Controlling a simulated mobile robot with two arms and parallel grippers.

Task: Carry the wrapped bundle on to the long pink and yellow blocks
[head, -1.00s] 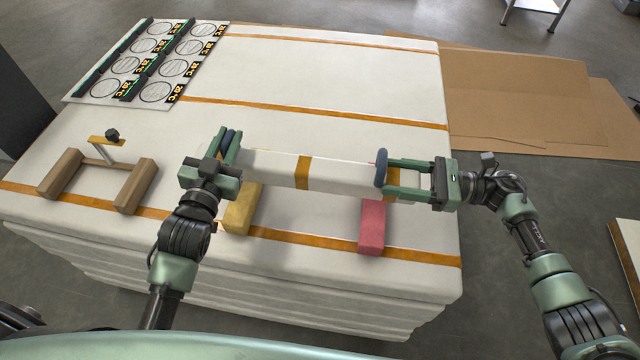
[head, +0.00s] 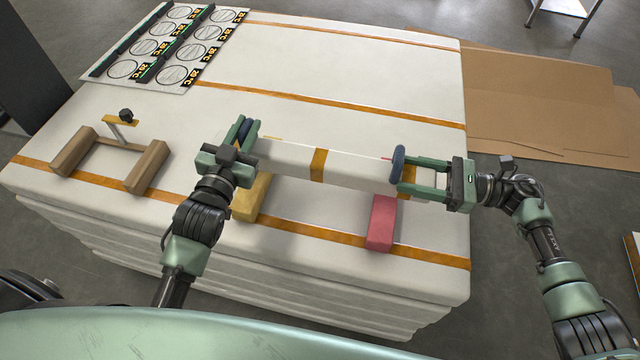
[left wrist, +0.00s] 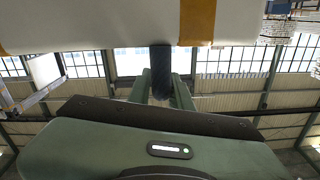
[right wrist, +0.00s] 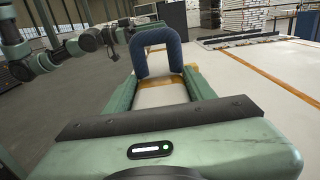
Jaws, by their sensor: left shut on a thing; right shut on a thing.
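The wrapped bundle (head: 355,170) is a long white bar with orange bands and dark blue loops (head: 398,163) at its ends. It lies crosswise between my grippers, over the back ends of the yellow block (head: 252,198) and the pink block (head: 381,222). I cannot tell whether it touches them. My left gripper (head: 246,132) is shut on its left end, and my right gripper (head: 402,174) on its right end. The bundle's pale underside fills the top of the left wrist view (left wrist: 100,22). The right wrist view shows the blue loop (right wrist: 158,48) between the fingers.
The blocks lie on a white wrapped stack (head: 340,100) with orange straps. A wooden frame with a small black knob (head: 110,160) stands left of my left gripper. A sheet with printed circles (head: 175,45) lies at the back left. Brown cardboard (head: 540,100) covers floor behind right.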

